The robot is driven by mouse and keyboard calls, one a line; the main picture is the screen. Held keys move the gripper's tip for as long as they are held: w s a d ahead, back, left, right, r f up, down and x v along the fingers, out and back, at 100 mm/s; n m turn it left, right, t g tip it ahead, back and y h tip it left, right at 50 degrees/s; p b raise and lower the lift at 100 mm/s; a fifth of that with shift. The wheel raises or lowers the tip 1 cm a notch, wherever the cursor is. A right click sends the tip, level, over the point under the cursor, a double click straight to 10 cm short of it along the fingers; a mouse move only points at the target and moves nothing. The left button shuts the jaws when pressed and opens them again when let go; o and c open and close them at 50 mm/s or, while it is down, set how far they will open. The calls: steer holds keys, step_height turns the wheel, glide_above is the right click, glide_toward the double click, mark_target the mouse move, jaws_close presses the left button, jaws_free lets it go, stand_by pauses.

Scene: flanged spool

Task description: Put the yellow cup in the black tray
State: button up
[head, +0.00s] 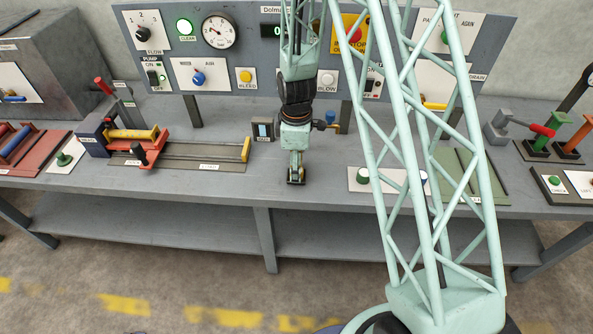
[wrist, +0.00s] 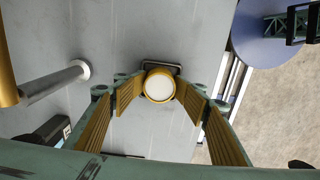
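The yellow cup (wrist: 145,90), with a round white top, sits between the tips of my gripper (wrist: 161,90) in the wrist view. The ribbed yellow finger pads stand close on both sides of it; whether both touch it I cannot tell. A dark frame, seemingly the black tray (wrist: 162,66), shows just behind the cup; the rest of it is hidden. I cannot tell whether the cup rests in it or hangs above it. In the head view my gripper (head: 296,173) points down near the bench's front edge, with something dark at its tips.
The grey bench (head: 310,195) has clear room around my gripper. A slide fixture (head: 180,156) lies left, a white plate with a green button (head: 362,176) right. A control panel (head: 215,70) stands behind. A small dark box (head: 262,131) stands behind my gripper.

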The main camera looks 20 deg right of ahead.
steer(key=shift+r, duration=0.15)
steer(key=shift+r+p, duration=0.35)
steer(key=shift+p, duration=0.05)
step_height(320, 180, up, 10)
steer(key=shift+w+f+p, duration=0.1)
steer(key=shift+f+p, duration=0.15)
steer(key=shift+p, duration=0.15)
steer(key=shift+r, duration=1.1)
steer(key=shift+r, duration=0.1)
